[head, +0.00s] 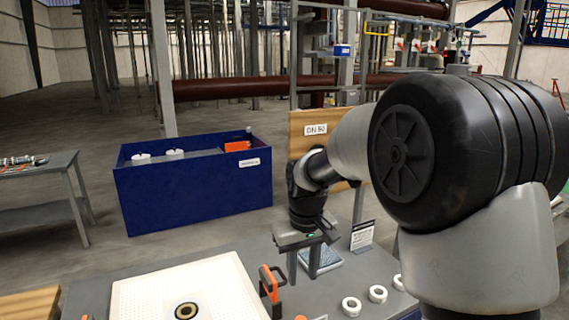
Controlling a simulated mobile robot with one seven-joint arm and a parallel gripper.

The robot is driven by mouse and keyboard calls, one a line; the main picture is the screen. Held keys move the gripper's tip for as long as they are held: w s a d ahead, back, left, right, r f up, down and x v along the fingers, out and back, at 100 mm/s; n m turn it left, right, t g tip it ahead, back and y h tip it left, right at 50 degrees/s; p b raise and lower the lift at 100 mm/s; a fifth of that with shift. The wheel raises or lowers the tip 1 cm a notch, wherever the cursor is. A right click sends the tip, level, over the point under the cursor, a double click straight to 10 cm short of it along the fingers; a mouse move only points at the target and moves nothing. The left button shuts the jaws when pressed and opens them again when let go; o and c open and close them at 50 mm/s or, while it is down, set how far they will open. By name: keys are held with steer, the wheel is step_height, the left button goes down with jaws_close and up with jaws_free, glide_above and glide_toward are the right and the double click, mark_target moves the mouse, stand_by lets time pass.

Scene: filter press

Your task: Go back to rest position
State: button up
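My gripper (303,268) hangs down over the grey table, at the end of my arm, which comes in from the right. Its two fingers are apart with a gap between them, and I see nothing held in it. A blue-grey pad or block (328,258) lies on the table just behind the fingers. An orange-and-black tool (270,284) stands just left of the gripper, apart from it. A white perforated plate (150,292) with a dark ring (186,311) on it lies at the front left.
Several white rings (377,293) lie on the table at right, near a small sign (362,235). A wooden board labelled DN 50 (303,128) stands behind. A blue bin (195,195) stands beyond, and a side table (45,175) at far left. Open floor lies between them.

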steer(key=s+d+r+m+t+p, duration=0.1)
steer(key=s+d+r, duration=0.2)
steer(key=s+r, duration=0.3)
steer(key=s+d+r+m+t+p, duration=0.1)
steer(key=s+d+r, duration=0.3)
steer(key=s+r, duration=0.2)
steer(key=s+d+r+m+t, duration=0.2)
steer(key=s+d, duration=0.1)
steer(key=s, duration=0.9)
steer(key=shift+r+p, duration=0.15)
steer(key=shift+p, duration=0.2)
